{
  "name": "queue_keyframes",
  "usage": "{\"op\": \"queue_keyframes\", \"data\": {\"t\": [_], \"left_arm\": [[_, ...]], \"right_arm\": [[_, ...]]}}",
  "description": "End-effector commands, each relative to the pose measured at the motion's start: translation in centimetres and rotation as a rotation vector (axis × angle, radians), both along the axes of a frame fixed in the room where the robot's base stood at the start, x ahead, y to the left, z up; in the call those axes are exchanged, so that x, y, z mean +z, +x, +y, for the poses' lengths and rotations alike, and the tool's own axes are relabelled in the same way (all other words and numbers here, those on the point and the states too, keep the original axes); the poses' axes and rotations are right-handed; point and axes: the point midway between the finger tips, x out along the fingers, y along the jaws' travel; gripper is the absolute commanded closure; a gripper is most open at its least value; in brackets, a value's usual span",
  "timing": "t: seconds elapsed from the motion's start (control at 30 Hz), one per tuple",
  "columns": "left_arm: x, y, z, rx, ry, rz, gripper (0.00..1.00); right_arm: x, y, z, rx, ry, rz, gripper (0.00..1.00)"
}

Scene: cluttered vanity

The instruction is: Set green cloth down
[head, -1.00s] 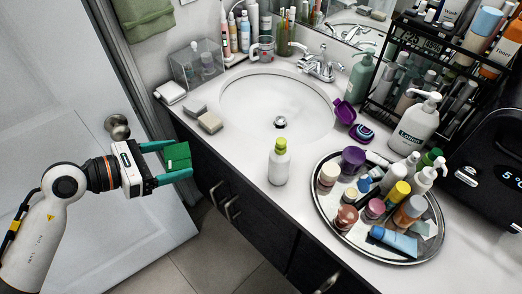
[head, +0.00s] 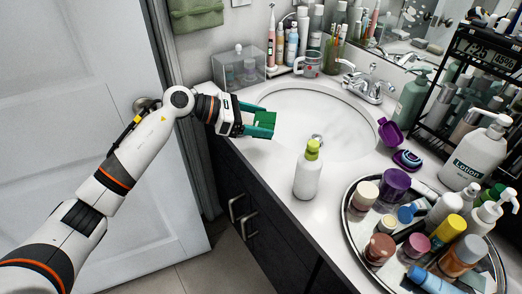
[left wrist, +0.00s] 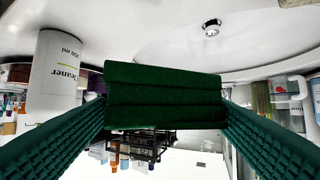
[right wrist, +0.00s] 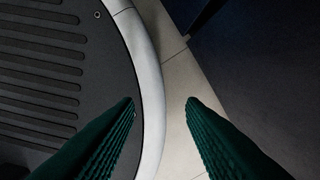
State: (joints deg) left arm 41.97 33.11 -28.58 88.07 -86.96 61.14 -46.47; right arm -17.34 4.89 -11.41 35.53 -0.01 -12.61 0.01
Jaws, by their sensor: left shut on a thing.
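My left gripper (head: 262,124) is shut on the folded green cloth (left wrist: 164,96) and holds it over the front left edge of the white counter, beside the sink. The cloth spans between the two green fingers in the left wrist view. In the head view the cloth (head: 264,118) is partly covered by the fingers. I cannot tell whether it touches the counter. My right gripper (right wrist: 160,105) shows only in the right wrist view, open and empty, with floor and my base below it.
A white cleaner bottle with a green cap (head: 307,172) stands on the counter right of the gripper. The sink basin (head: 330,118) lies behind it. A round tray (head: 350,222) crowded with bottles and jars is at right. A clear box (head: 238,70) stands at back left.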

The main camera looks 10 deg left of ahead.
Motion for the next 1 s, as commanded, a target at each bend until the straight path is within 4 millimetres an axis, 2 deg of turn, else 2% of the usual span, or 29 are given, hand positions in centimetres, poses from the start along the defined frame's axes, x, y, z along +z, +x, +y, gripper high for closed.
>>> {"op": "queue_keyframes", "data": {"t": [0.1,0.5,0.97,1.0], "left_arm": [[-2.3,-0.1,0.0,0.001,-0.002,0.005,0.47],[-7.0,-0.1,0.0,0.002,-0.002,0.002,0.47],[-8.1,0.0,0.0,0.001,0.001,-0.002,0.47],[-7.9,0.0,0.0,0.001,0.001,-0.002,0.19]], "right_arm": [[0.3,-0.1,-0.1,-0.001,-0.001,0.002,0.64],[0.7,0.0,0.2,-0.002,0.003,0.001,0.64],[0.1,0.2,0.9,-0.002,0.011,-0.003,0.64],[0.3,0.2,0.9,-0.002,0.011,-0.003,0.64]]}}
